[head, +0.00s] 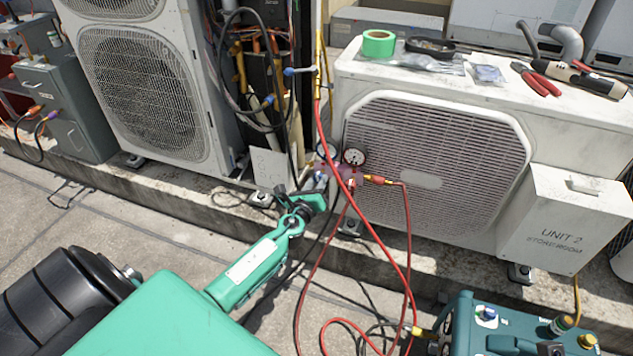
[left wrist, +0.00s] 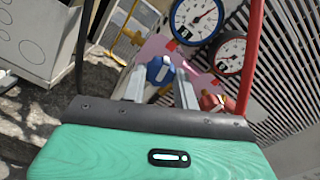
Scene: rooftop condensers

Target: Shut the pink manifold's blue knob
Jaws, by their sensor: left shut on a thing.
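The pink manifold (head: 345,182) hangs in front of the white condenser's grille, with two round gauges above it. In the left wrist view the pink body (left wrist: 153,47) carries a blue knob (left wrist: 159,66) with a pale mark on its face. My left gripper (head: 322,182) reaches the manifold's left side from below. In the left wrist view its two grey fingers (left wrist: 161,76) stand on either side of the blue knob and are shut on it. The knob is mostly hidden by the gripper in the head view. My right gripper is out of sight.
A red hose (head: 371,232) crosses in front of the manifold, and more hoses hang below it. The white condenser (head: 590,122) stands close behind, with tape and pliers on top. A teal machine (head: 482,322) sits at lower right. Open paving lies at left.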

